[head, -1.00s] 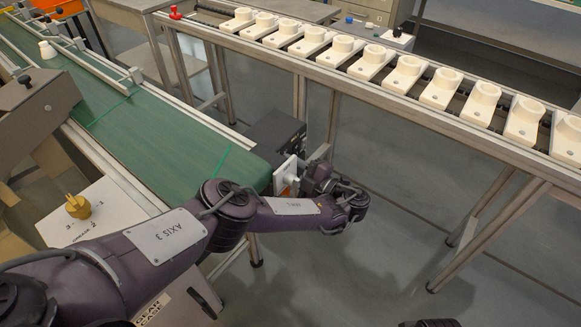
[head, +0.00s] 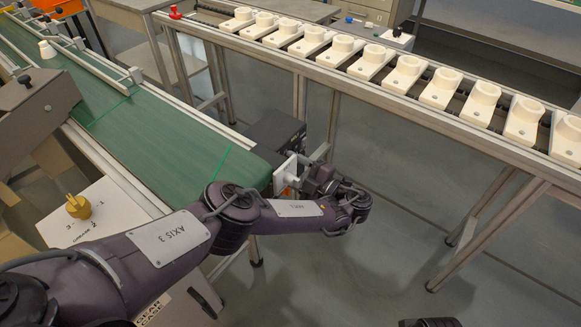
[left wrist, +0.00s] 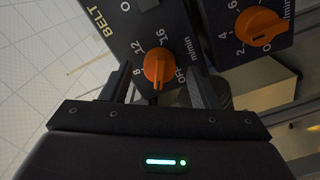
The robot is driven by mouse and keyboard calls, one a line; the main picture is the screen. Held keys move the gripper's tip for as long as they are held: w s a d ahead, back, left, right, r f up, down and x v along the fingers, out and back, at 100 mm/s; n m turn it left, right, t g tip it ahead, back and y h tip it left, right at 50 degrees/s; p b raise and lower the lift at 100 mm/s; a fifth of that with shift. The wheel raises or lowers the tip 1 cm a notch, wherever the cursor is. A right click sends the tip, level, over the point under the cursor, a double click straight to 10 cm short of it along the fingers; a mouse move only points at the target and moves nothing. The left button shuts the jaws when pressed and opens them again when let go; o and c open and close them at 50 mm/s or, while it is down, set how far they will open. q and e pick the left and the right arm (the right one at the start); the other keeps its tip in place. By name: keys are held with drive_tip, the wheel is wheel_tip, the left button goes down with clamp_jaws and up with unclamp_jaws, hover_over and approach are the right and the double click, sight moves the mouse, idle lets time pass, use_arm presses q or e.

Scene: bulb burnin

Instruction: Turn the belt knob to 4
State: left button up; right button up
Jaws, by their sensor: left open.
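The orange belt knob (left wrist: 157,68) sits on a dark panel marked BELT (left wrist: 125,40) in the left wrist view. Its scale shows 8, 12, 16 and OFF; no 4 is visible on it. The knob's ridge runs roughly up and down in the picture, its lower end between 8 and OFF. My left gripper (left wrist: 160,88) is open, one finger on each side of the knob, with visible gaps. In the head view my left arm reaches past the green belt's near end; its fingers and the knob cannot be made out there.
A second orange knob (left wrist: 258,25) with its own scale is on the right in the wrist view. The green conveyor (head: 150,130) lies beside my arm. A yellow knob (head: 78,206) is on a white panel. A rail (head: 330,78) carries several white holders.

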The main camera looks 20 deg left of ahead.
use_arm(q)
drive_tip(key=v, duration=0.7)
use_arm(e)
drive_tip(key=shift+w+f, duration=0.2)
drive_tip(key=shift+f, duration=1.45)
